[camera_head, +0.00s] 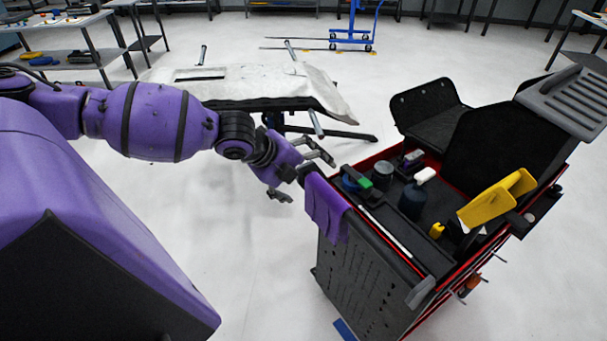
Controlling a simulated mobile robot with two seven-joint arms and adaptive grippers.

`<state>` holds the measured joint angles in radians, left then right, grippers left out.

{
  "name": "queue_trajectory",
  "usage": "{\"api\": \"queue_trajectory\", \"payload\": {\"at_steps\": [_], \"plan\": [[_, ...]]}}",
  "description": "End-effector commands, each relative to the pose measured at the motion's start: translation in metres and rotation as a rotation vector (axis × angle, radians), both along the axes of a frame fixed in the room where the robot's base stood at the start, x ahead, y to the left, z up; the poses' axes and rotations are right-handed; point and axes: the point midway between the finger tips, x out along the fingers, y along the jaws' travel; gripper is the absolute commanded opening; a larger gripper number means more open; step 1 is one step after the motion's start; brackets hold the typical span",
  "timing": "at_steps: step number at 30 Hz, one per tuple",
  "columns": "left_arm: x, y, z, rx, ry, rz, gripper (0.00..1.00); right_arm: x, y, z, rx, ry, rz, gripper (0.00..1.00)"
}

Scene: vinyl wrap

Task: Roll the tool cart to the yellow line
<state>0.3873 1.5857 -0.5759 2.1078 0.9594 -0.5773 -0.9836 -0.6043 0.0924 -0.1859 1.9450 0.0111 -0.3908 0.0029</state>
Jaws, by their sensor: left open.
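The tool cart (360,285) stands at the right, black with red edges and a perforated side panel. Its open top tray holds bottles, a tape roll and a yellow box-like item (497,198). My right gripper is out of view. I cannot make out a yellow line on the floor.
A stand draped with a pale sheet (255,84) is behind my left gripper, its legs spread on the floor. A blue wheeled lift (355,32) stands at the back. Workbenches (70,58) line the left and back. The white floor (240,240) left of the cart is clear.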

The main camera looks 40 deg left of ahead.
Motion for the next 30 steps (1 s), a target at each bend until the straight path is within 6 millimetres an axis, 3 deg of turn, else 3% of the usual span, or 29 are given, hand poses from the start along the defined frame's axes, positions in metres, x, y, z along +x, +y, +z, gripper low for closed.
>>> {"api": "queue_trajectory", "payload": {"at_steps": [1, 13, 19, 30], "plan": [[0.003, -0.002, -0.018, -0.001, 0.013, -0.001, 0.94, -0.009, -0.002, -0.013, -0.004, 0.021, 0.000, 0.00], [0.037, -0.014, -0.059, -0.001, 0.008, 0.001, 0.94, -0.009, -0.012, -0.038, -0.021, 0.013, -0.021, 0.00], [0.047, -0.018, -0.068, -0.001, 0.005, 0.002, 0.94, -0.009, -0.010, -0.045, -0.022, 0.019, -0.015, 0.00], [0.050, -0.018, -0.068, 0.001, 0.001, 0.001, 0.94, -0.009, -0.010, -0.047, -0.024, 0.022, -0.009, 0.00]]}}
